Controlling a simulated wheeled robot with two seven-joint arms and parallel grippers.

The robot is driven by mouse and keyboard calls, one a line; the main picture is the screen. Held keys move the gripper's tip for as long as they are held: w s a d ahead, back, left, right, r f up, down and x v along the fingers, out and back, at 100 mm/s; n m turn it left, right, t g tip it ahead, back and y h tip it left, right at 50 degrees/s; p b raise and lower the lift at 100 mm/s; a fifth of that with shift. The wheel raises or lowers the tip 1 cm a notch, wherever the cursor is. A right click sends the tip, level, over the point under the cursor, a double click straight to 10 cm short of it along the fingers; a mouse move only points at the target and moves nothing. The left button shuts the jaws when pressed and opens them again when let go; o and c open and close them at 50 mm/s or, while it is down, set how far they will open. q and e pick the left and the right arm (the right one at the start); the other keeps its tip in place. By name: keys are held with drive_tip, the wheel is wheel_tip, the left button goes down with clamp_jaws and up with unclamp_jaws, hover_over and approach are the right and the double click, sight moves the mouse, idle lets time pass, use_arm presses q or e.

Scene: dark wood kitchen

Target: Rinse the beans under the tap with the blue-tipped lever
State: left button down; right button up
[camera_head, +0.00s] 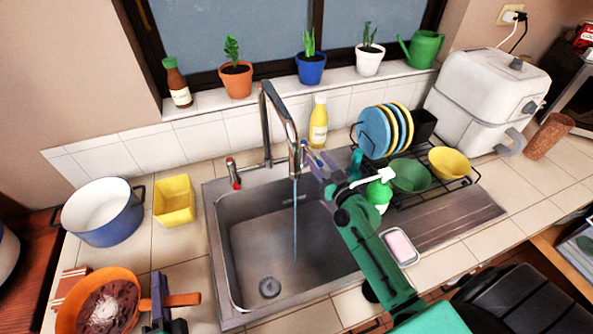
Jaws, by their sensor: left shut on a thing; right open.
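An orange pan-like strainer (68,318) stands at the lower left, with dark reddish-brown beans (105,303) and a whitish patch in it. My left gripper (160,304) is shut on its orange handle. The tap (278,110) stands behind the metal sink (255,240), and a thin bluish stream of water (295,225) falls from its spout into the sink. A red-tipped lever (234,172) is left of the tap. My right gripper (318,165) is open at the blue-tipped lever right of the spout, which it partly hides; I cannot tell whether they touch.
A blue pot (100,212) and a yellow container (174,201) stand left of the sink. A dish rack (440,178) with plates and bowls, a green soap bottle (379,193) and a soap dish (399,247) are on the right. The sink basin is empty.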

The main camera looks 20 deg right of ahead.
drive_tip(key=s, duration=1)
drive_tip(key=shift+d+p, duration=0.25)
drive_tip(key=shift+p, duration=0.05)
drive_tip(key=shift+w, duration=0.1)
